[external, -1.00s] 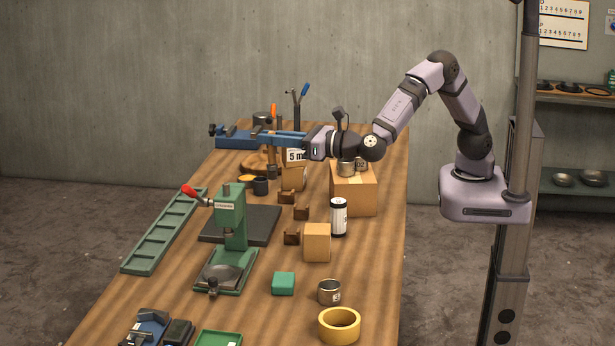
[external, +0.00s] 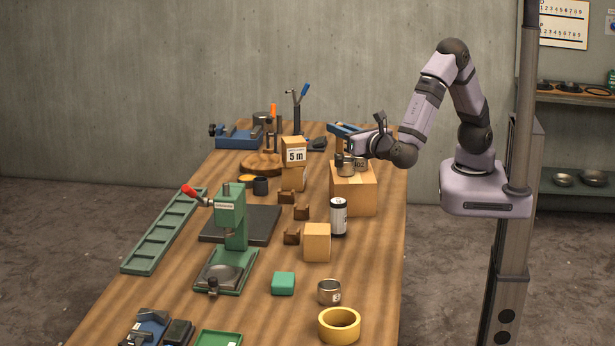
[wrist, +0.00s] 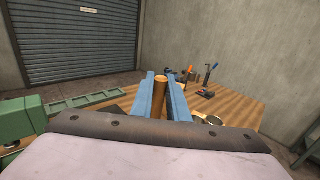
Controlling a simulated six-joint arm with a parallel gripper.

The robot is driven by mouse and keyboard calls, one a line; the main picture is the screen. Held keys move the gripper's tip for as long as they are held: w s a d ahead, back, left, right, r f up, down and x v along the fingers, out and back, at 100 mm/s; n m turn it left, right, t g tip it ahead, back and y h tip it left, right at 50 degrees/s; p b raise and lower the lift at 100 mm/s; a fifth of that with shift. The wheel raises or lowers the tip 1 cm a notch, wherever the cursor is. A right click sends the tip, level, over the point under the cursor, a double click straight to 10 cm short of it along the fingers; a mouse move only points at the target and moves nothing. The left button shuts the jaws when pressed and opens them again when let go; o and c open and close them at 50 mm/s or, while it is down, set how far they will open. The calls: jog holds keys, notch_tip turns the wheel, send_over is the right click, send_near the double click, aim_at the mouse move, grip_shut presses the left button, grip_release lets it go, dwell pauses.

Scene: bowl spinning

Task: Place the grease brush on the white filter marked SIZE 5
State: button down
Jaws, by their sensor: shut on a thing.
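My gripper (external: 341,130) is at the far right of the bench, above and behind a cardboard box. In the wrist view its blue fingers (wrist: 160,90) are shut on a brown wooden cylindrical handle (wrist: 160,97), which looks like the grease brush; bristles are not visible. A white cylinder with dark bands (external: 338,217), which looks like the filter, stands upright beside the cardboard box's front. Its marking is too small to read. The gripper is apart from it, higher and farther back.
The cardboard box (external: 355,195) carries metal cans (external: 347,166). A small box marked "5 m" (external: 293,153) stands to the left. A green press (external: 230,225), a tan block (external: 317,243) and a yellow ring (external: 339,326) occupy the nearer bench.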

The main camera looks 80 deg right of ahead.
aim_at(342, 165)
jog(key=shift+f+p, duration=1.1)
jog(key=shift+f, duration=3.85)
jog(key=shift+f, duration=0.2)
jog(key=c, duration=1.7)
grip_release()
jog(key=shift+r, duration=0.2)
jog(key=shift+s+a+f+b, duration=0.1)
jog(key=shift+s+a+b, duration=0.15)
jog(key=shift+a+b, duration=0.05)
jog(key=shift+b+v, duration=2.25)
jog(key=shift+v, duration=3.35)
